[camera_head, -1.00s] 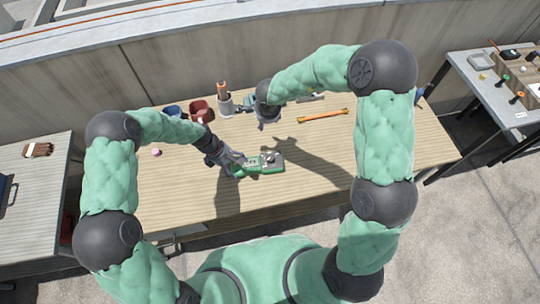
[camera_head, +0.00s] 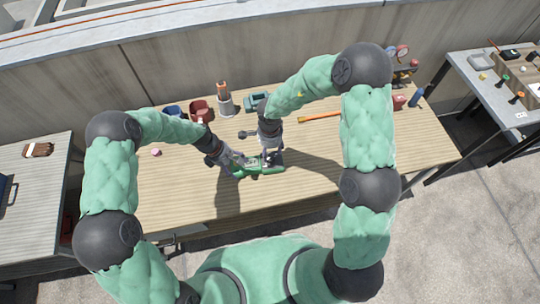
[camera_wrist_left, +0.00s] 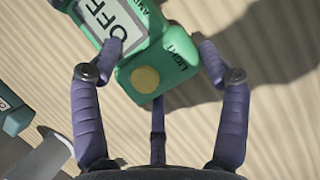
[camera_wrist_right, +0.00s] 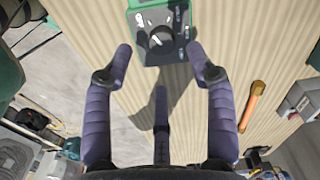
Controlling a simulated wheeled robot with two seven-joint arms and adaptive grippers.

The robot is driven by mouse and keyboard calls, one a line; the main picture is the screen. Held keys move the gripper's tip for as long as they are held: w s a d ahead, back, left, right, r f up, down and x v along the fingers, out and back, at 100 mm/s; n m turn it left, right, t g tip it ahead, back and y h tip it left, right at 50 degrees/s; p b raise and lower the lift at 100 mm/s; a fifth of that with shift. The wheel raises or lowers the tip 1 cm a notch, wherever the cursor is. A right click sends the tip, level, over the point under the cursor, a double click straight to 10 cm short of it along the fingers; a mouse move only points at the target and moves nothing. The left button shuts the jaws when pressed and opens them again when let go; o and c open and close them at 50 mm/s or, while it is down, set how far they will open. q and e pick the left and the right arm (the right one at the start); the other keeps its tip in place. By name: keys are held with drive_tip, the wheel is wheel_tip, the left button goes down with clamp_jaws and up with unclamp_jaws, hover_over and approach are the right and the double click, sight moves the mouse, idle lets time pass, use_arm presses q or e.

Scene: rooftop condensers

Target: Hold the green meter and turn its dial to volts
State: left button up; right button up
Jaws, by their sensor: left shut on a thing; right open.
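The green meter (camera_head: 262,168) lies on the wooden table in the head view. My left gripper (camera_head: 232,164) is shut on its left end. In the left wrist view, the meter (camera_wrist_left: 155,65) sits between the fingers of the left gripper (camera_wrist_left: 165,60); its screen reads OFF, and a round yellow button sits under the word LIGHT. In the right wrist view, the meter's dial (camera_wrist_right: 160,38) is a dark round knob with a pale pointer on a grey face. My right gripper (camera_head: 272,153) is open over the dial end; its open fingers (camera_wrist_right: 160,62) are apart from the dial.
A red mug (camera_head: 201,111), a blue cup (camera_head: 174,112) and a grey holder (camera_head: 225,105) stand at the table's back left. An orange-handled tool (camera_head: 320,117) lies behind the right gripper. A pink item (camera_head: 156,152) lies left. The table's front right is clear.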

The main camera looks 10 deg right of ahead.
sight(270, 158)
drive_tip(key=shift+f, duration=2.55)
clamp_jaws()
